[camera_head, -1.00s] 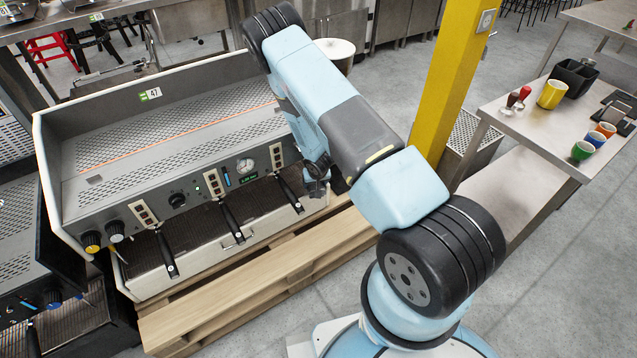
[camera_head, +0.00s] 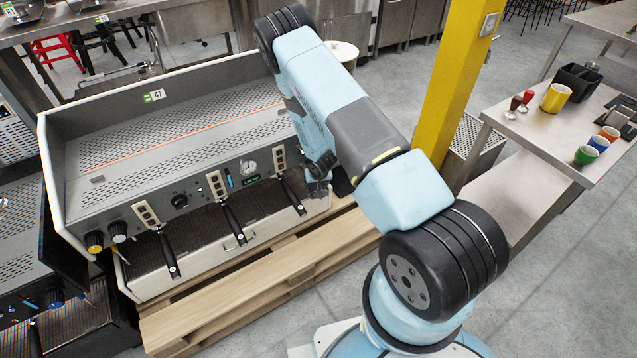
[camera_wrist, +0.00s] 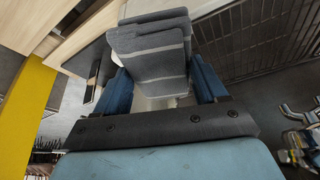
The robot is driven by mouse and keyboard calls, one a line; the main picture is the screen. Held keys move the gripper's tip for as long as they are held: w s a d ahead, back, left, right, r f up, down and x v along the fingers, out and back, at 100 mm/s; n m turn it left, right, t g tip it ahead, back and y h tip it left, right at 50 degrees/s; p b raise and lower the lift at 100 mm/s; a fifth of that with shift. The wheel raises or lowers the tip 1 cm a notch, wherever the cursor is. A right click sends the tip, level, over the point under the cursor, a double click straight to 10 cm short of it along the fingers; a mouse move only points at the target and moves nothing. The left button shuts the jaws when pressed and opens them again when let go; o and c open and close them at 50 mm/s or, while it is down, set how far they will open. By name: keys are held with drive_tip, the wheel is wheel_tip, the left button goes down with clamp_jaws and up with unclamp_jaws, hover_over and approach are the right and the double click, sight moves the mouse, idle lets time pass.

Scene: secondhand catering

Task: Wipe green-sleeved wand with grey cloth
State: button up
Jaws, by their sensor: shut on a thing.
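The grey cloth (camera_wrist: 155,62), folded with pale stripes, is between the two blue fingers of my gripper (camera_wrist: 162,82) in the wrist view. My gripper is shut on it. In the head view, the end of my arm is low by the right end of the espresso machine (camera_head: 180,140), largely hidden behind my own arm links. The cloth cannot be made out there. I cannot make out the green-sleeved wand in either view, nor tell whether the cloth touches it.
The machine stands on a wooden pallet (camera_head: 262,275); its several black-handled portafilters (camera_head: 233,225) stick out in front. A yellow post (camera_head: 450,90) rises right of my arm. A steel table (camera_head: 540,125) with cups is at the right. A second machine (camera_head: 30,270) is at lower left.

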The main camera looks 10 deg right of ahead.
drive_tip(key=shift+w+d+r, duration=0.15)
drive_tip(key=shift+w+d, duration=0.3)
drive_tip(key=shift+d, duration=0.2)
drive_tip(key=shift+s+a, duration=0.1)
drive_tip(key=shift+a, duration=0.7)
drive_tip(key=shift+s+a, duration=0.35)
drive_tip(key=shift+a, duration=0.35)
drive_tip(key=shift+d, duration=0.15)
